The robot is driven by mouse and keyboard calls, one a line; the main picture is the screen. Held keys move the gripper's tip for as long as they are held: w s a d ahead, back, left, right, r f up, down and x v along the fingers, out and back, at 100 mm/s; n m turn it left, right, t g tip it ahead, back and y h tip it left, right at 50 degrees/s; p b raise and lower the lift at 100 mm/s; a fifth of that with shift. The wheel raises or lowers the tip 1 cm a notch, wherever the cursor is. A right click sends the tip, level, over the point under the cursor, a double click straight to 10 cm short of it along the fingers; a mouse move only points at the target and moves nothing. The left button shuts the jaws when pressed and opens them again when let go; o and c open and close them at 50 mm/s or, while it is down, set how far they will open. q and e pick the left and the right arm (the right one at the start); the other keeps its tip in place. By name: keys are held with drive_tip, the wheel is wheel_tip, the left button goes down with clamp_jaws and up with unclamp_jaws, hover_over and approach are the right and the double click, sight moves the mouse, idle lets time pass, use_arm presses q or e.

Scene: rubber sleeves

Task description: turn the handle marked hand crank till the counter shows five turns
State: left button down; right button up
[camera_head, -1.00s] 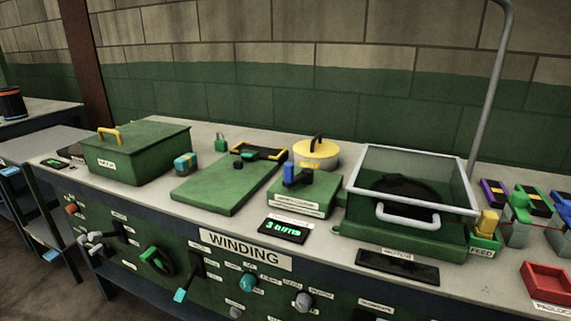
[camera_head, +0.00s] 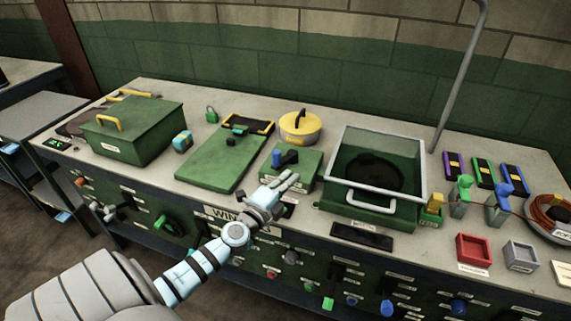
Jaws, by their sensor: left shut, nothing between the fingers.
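The hand crank is a green box (camera_head: 307,165) with a dark arm and an upright blue handle (camera_head: 277,158) on top, in the middle of the bench. My left gripper (camera_head: 288,180) is in front of the box, its fingers shut and empty, pointing up and right. It covers the front of the box and its label. It appears apart from the blue handle, though the exact gap is hard to tell. The counter display (camera_head: 289,211) in front of the box is mostly hidden behind my gripper, so its number cannot be read. My right gripper is not in view.
A yellow-lidded round pot (camera_head: 300,128) stands behind the crank. A clear-covered green box (camera_head: 372,212) is close on its right, and a green board (camera_head: 213,165) on its left. A green lidded box (camera_head: 140,140) is further left. Knobs and levers line the bench front.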

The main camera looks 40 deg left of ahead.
sight(285, 166)
use_arm(q)
drive_tip(key=w, duration=0.6)
drive_tip(key=a, duration=0.1)
drive_tip(key=s+a+b, duration=0.1)
drive_tip(key=a, duration=0.1)
drive_tip(key=s+a+b, duration=0.1)
drive_tip(key=shift+a, duration=0.2)
drive_tip(key=shift+f, duration=0.1)
drive_tip(key=shift+w, duration=0.1)
